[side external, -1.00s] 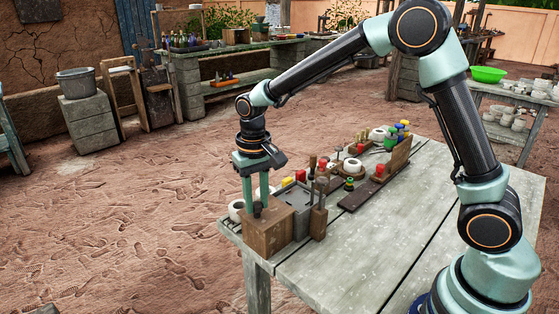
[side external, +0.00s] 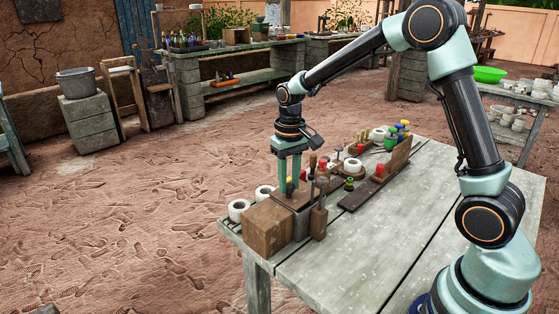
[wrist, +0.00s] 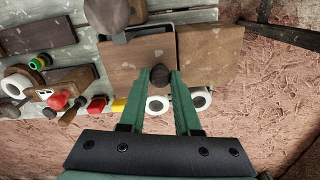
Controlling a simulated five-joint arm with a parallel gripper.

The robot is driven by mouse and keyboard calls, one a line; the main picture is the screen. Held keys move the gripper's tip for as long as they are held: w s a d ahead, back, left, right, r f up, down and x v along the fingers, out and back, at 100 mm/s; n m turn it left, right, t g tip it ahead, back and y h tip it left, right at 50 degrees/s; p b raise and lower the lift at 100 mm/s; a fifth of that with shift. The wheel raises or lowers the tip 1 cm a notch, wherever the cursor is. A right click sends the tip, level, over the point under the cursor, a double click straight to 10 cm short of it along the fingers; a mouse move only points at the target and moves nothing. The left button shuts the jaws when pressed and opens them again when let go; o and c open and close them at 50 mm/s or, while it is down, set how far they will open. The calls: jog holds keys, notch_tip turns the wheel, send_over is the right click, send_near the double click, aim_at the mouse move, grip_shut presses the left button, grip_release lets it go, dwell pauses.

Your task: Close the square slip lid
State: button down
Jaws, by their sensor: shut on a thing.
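The square lid (wrist: 122,72) is a flat brown wooden board with a dark round knob (wrist: 160,77). My gripper (wrist: 160,74) is shut on this knob; it also shows in the side view (side external: 288,189). The lid lies over the grey square slip container (side external: 301,227), beside the wooden block (side external: 267,230). I cannot tell whether the lid rests fully on the rim.
A holder with upright tools (side external: 318,222) stands close by the container. White rolls (side external: 238,209) lie behind the block. Coloured pots and a dark board (side external: 357,195) lie farther along the table. The table's near right part (side external: 400,235) is clear.

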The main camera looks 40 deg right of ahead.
aim_at(292, 186)
jog(key=shift+d+r, duration=0.1)
jog(key=shift+d, duration=0.25)
jog(key=c, duration=0.6)
grip_release()
jog(key=shift+a, duration=0.1)
notch_tip(292, 186, up, 12)
jog(key=s+a+n+t, duration=0.2)
jog(key=s+t, duration=0.3)
jog(key=s, duration=1)
jog(key=shift+a+r+t, duration=0.3)
jog(key=shift+a+r, duration=0.05)
jog(key=shift+a, duration=0.25)
